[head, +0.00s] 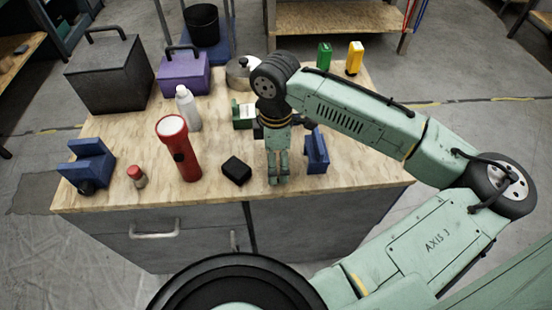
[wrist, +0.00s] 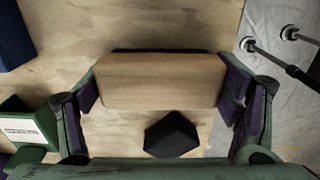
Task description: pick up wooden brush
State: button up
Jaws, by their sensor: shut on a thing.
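The wooden brush (wrist: 158,80) shows in the wrist view as a pale brown wooden block with rounded corners and a dark strip along its far edge. It lies crosswise between the two fingers of my gripper (wrist: 162,88), which touch its left and right ends. In the head view my gripper (head: 277,180) points down over the front part of the wooden bench top (head: 215,198). The brush cannot be made out there, as the gripper hides it. Whether it touches the bench top is hard to tell.
A small black block (head: 236,170) lies just left of my gripper, and a blue bracket (head: 317,152) stands close on its right. A red flashlight (head: 178,150), white bottle (head: 187,108) and green box (head: 243,115) stand nearby. The bench's front edge is close.

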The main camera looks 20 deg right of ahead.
jog(key=shift+c, duration=0.9)
jog(key=shift+r, duration=0.55)
notch_tip(320, 180, up, 2)
jog(key=shift+r+b, duration=0.1)
jog(key=shift+b, duration=0.35)
jog(key=s+a+r+b, duration=0.1)
jog(key=s+b, duration=0.6)
jog(key=s, duration=0.9)
jog(key=shift+a+r+b, duration=0.3)
jog(key=shift+a+r, duration=0.05)
jog(key=shift+a, duration=0.15)
